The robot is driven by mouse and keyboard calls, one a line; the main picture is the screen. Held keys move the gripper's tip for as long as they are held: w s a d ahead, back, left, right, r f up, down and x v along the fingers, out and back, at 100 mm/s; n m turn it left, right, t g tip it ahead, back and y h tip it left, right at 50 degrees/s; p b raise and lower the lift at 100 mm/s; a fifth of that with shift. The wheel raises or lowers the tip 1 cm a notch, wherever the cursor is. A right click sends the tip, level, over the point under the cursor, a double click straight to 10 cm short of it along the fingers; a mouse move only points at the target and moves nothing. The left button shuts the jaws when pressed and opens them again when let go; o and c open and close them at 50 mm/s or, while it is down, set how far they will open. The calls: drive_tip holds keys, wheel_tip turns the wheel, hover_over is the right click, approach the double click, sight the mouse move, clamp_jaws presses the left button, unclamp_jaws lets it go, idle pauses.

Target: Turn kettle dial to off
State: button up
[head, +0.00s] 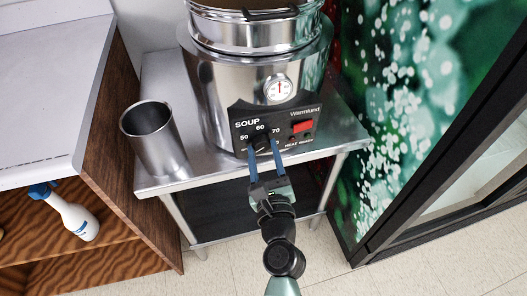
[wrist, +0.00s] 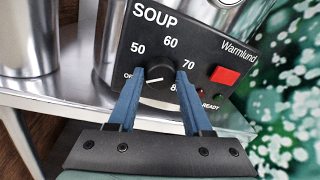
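The kettle (head: 225,100) is a large shiny metal soup warmer on a steel table. Its black control panel (head: 297,125) carries a round black dial (head: 262,143) with marks from OFF through 50, 60, 70 and 80. In the wrist view the dial (wrist: 160,68) shows a short white pointer line, nearly level, that appears to point left toward OFF. My gripper (head: 264,153) reaches the panel from the front. Its two blue fingers (wrist: 161,74) stand on the left and right sides of the dial, with no clear gap visible. The fingertips partly cover the OFF and 80 labels.
A red switch (head: 302,126) and small lamps sit right of the dial. A temperature gauge (head: 278,89) is above the panel. An empty metal cup (head: 156,140) stands left on the steel table (head: 160,185). A spray bottle (head: 72,215) is in the wooden shelf.

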clamp_jaws()
drive_tip(key=shift+f+n, duration=0.1)
drive_tip(key=shift+n, duration=0.2)
drive_tip(key=n+b, duration=0.4)
drive_tip(key=shift+f+t, duration=0.2)
drive_tip(key=shift+t, duration=0.1)
drive_tip(key=n+b, duration=0.3)
drive_tip(key=n, duration=0.1)
drive_tip(key=shift+f+y+b, duration=0.1)
drive_tip(key=shift+y+b, duration=0.2)
drive_tip(key=shift+b, duration=0.05)
drive_tip(key=n+b, duration=0.3)
drive_tip(key=n, duration=0.1)
drive_tip(key=shift+d+y, duration=0.1)
drive_tip(key=shift+y, duration=0.3)
drive_tip(key=n+y+b, duration=0.1)
drive_tip(key=n+b, duration=0.5)
drive_tip(key=n, duration=0.1)
drive_tip(key=shift+d, duration=0.15)
drive_tip(key=n+y+b, duration=0.1)
drive_tip(key=n+b, duration=0.2)
drive_tip(key=n, duration=0.3)
drive_tip(key=shift+r, duration=0.2)
drive_tip(key=shift+n+b, duration=0.3)
drive_tip(key=shift+n, duration=0.1)
